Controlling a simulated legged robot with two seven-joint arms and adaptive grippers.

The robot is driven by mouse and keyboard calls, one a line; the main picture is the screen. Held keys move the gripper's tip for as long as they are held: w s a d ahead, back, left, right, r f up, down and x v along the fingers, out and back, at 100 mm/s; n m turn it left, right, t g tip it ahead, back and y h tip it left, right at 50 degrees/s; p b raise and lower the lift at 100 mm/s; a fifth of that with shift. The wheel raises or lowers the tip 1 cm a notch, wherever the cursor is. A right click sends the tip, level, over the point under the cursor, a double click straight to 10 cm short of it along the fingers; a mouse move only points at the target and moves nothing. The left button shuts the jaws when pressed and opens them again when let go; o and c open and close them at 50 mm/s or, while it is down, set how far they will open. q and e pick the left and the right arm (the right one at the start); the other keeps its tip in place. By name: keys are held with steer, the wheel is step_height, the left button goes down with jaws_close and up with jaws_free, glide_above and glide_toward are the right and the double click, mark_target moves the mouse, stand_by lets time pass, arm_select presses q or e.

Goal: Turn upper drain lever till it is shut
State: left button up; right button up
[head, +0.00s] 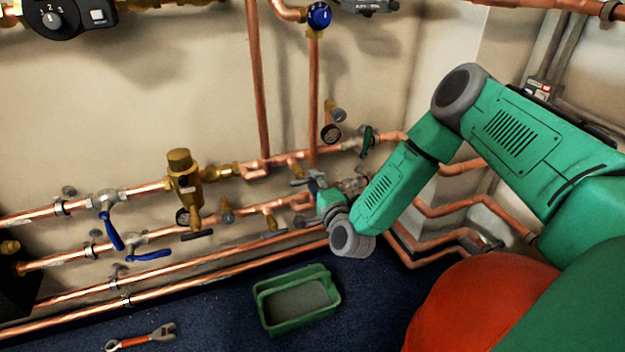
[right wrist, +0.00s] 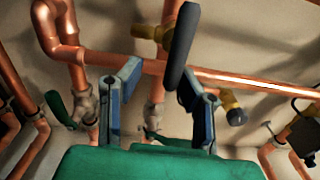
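In the right wrist view a long dark lever (right wrist: 180,48) stands nearly upright in front of a brass valve fitting (right wrist: 148,32) on a copper pipe. I take it for the upper drain lever. My right gripper (right wrist: 161,82) is open, with its two fingers spread apart. The lever's lower end lies between the fingertips, close to the right-hand finger; I cannot tell whether they touch. In the head view my right gripper (head: 317,184) is at the pipes below a brass stub (head: 295,168), and the lever cannot be made out clearly there. My left gripper is out of view.
Copper pipes run along the wall around the gripper. Two blue levers (head: 112,232) are at left. A green tub (head: 296,299) and a wrench (head: 141,339) lie on the floor.

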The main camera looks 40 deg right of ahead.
steer(key=shift+w+d+r, duration=0.1)
steer(key=shift+r, duration=0.1)
steer(key=v, duration=1.2)
steer(key=shift+f, duration=0.25)
steer(key=shift+d, duration=0.1)
